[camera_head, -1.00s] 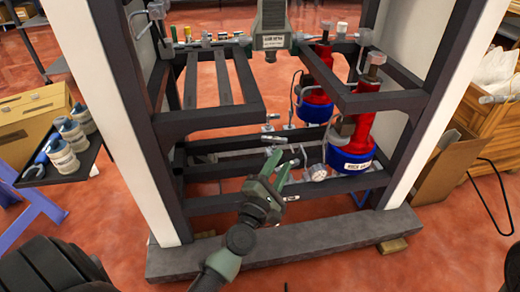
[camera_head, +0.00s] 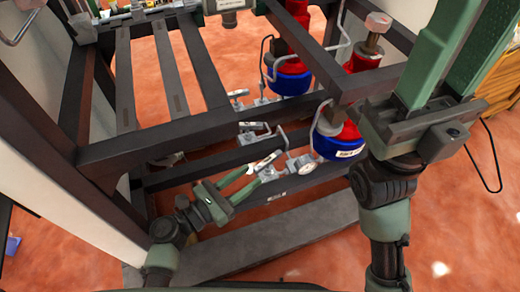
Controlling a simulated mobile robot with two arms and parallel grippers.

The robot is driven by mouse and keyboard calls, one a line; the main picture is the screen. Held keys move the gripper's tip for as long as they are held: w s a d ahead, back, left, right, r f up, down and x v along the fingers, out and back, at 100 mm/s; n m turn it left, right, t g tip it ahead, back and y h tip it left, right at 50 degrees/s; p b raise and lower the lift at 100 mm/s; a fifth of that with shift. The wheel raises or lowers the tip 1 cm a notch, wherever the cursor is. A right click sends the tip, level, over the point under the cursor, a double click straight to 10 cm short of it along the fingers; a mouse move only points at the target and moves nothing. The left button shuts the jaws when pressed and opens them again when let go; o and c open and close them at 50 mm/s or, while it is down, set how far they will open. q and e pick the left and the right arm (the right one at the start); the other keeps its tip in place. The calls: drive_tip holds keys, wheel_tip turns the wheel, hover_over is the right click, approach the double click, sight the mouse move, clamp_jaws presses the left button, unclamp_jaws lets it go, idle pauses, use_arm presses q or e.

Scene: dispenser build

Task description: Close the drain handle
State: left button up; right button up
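Several small grey valves with pale, tagged lever handles stand along the lower beams of the dark frame. The nearest lever (camera_head: 266,161) is beside a round gauge-like fitting (camera_head: 300,164); I cannot read its tag, so I cannot tell which is the drain handle or whether it is closed. My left gripper (camera_head: 257,175) is open, its two green fingers apart and pointing at this nearest lever. The fingertips are close to it; contact is not clear. My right gripper (camera_head: 463,50) is at the right, large and near the camera, fingers apart and pointing up, tips cut off by the top edge.
Two red cylinders with blue bases, a near one (camera_head: 338,140) and a far one (camera_head: 291,78), stand right of the valves. The near one is partly behind my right arm. Frame beams (camera_head: 180,135) cross above the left gripper. A grey base beam (camera_head: 265,240) lies below.

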sight(281, 152)
use_arm(q)
drive_tip(key=shift+w+d, duration=0.2)
drive_tip(key=shift+w, duration=0.25)
drive_tip(key=b+x, duration=0.2)
drive_tip(key=x, duration=0.5)
drive_tip(key=shift+w+b, duration=0.1)
drive_tip(key=shift+b, duration=0.2)
clamp_jaws()
